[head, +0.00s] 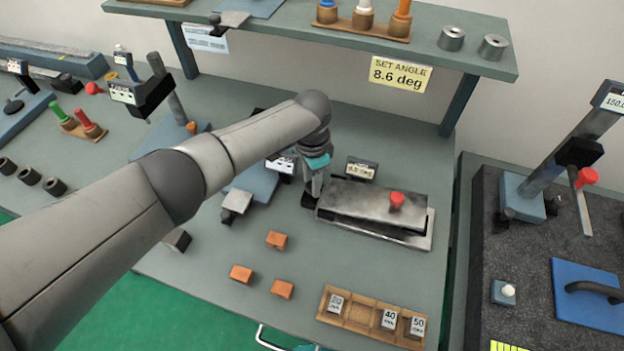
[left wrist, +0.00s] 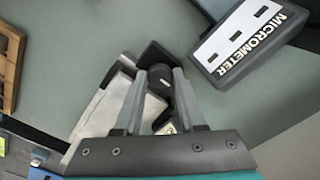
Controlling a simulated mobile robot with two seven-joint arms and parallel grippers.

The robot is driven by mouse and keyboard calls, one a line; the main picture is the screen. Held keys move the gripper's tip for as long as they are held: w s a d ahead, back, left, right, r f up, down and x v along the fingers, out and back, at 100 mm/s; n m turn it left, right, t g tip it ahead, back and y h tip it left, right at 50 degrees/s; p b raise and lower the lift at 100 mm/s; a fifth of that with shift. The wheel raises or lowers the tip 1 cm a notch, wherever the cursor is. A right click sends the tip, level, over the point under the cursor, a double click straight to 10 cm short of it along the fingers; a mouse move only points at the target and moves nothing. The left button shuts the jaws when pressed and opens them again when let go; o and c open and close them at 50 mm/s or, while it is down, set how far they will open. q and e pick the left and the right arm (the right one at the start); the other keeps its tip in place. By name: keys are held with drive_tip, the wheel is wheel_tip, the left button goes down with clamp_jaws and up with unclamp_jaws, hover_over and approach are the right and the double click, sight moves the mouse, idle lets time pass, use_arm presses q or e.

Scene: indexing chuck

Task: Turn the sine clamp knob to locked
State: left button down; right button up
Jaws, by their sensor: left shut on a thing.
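The sine plate (head: 365,203) is a grey metal plate on a base, with a red knob (head: 397,200) on top near its right end. My left gripper (head: 313,196) is at the plate's left end, pointing down. In the left wrist view its fingers (left wrist: 160,76) are shut on a round black knob, the sine clamp knob (left wrist: 159,84), on a dark block beside the grey plate (left wrist: 97,112). In the head view the gripper mostly hides this knob. Its turned position cannot be read. My right gripper is not in view.
A small angle display (head: 361,169) stands behind the plate. A box labelled micrometer (left wrist: 243,40) is near the gripper. Orange blocks (head: 277,240) and a wooden tray of gauge blocks (head: 362,318) lie in front. A shelf (head: 300,28) with a "SET ANGLE 8.6 deg" sign (head: 400,73) overhangs behind.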

use_arm(q)
drive_tip(key=m, duration=0.8)
drive_tip(key=shift+m+b, duration=0.35)
drive_tip(key=shift+m, duration=0.05)
drive_tip(key=m, duration=0.4)
drive_tip(key=shift+m+b, duration=0.55)
drive_tip(key=shift+m, duration=1.85)
drive_tip(key=c, duration=0.8)
unclamp_jaws()
drive_tip(key=shift+o, duration=0.2)
